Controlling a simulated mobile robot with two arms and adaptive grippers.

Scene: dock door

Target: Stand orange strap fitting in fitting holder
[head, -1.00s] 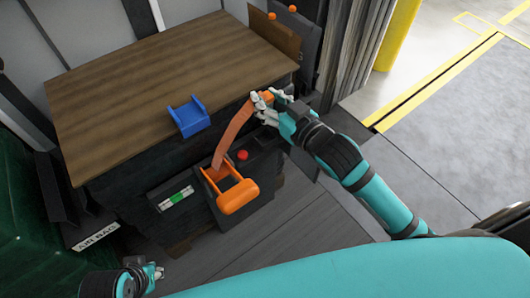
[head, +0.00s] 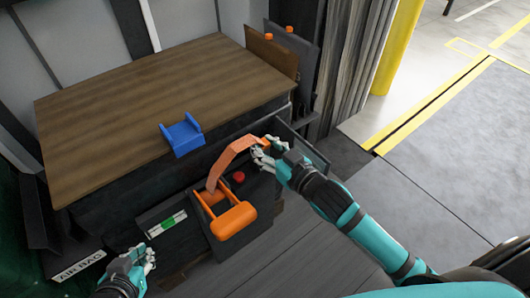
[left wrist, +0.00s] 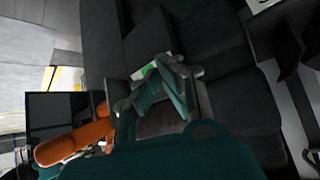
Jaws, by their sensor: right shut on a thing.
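The orange strap fitting (head: 272,140) is at the upper end of an orange strap (head: 232,158) in the head view. My right gripper (head: 262,155) is shut on it, largely covering it, beyond the near edge of the wooden top. The strap arches down to an orange roller and handle (head: 233,220) on a dark box. A blue U-shaped holder (head: 182,137), seemingly the fitting holder, stands empty near the top's front edge. My left gripper (head: 147,257) is low at the front left, empty; its fingers are spread in the left wrist view (left wrist: 155,95).
The wooden top (head: 150,90) is otherwise clear. A red button (head: 238,177) and a green indicator (head: 167,223) are on the dark equipment below it. Brown and dark panels (head: 272,50) stand at its far right. A yellow post (head: 398,45) is beyond.

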